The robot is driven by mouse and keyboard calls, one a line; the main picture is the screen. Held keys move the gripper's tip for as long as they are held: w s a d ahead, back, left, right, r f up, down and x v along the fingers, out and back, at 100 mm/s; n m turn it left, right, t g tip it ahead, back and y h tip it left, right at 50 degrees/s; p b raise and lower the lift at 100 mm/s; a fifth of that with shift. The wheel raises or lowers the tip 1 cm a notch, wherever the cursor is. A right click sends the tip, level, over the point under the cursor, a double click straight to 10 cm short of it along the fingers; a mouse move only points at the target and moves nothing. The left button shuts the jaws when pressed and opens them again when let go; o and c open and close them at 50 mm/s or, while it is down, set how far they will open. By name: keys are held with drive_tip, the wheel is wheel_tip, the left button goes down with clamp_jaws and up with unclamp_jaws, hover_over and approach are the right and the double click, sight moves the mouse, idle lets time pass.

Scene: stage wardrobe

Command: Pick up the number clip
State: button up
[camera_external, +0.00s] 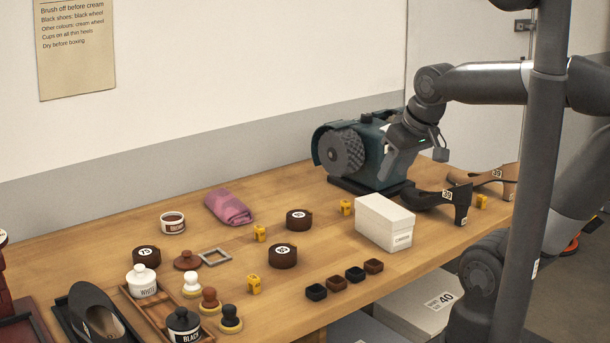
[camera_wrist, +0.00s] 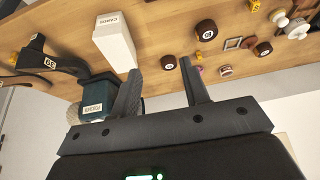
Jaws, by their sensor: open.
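Several small yellow number clips stand on the wooden table. In the external view one (camera_external: 346,207) is just left of the white box, one (camera_external: 260,233) is between the cloth and the dark rolls, one (camera_external: 253,284) is nearer the front, and one (camera_external: 481,201) is by the shoes at the right. In the wrist view one clip (camera_wrist: 200,57) shows to the right of the fingers. Their numbers are too small to read. My gripper (camera_external: 385,176) hangs above the table in front of the green machine, open and empty. Its spread fingers (camera_wrist: 160,68) show nothing held.
The green polishing machine (camera_external: 368,148), white box (camera_external: 384,222) and dark heeled shoe (camera_external: 438,204) crowd the area below my arm. Dark numbered rolls (camera_external: 299,219), a pink cloth (camera_external: 229,207) and small dark cups (camera_external: 338,284) lie around. Bare table lies between them.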

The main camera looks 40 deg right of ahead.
drive_tip(key=w+a+g, duration=0.2)
drive_tip(key=w+a, duration=0.3)
drive_tip(key=w, duration=0.1)
drive_tip(key=g, duration=0.3)
hover_over(253, 277)
drive_tip(key=shift+n, duration=0.4)
drive_tip(key=f, duration=1.7)
drive_tip(key=shift+s+a+f, duration=0.1)
drive_tip(key=shift+s+a, duration=0.15)
drive_tip(key=shift+a, duration=0.05)
drive_tip(key=shift+w+d+f, duration=0.1)
drive_tip(key=shift+d+f, duration=0.05)
drive_tip(key=shift+f, duration=1.3)
drive_tip(key=shift+w+d+f, duration=0.1)
drive_tip(key=shift+d+f, duration=0.05)
drive_tip(key=shift+f, duration=1.3)
drive_tip(key=shift+c, duration=0.4)
clamp_jaws()
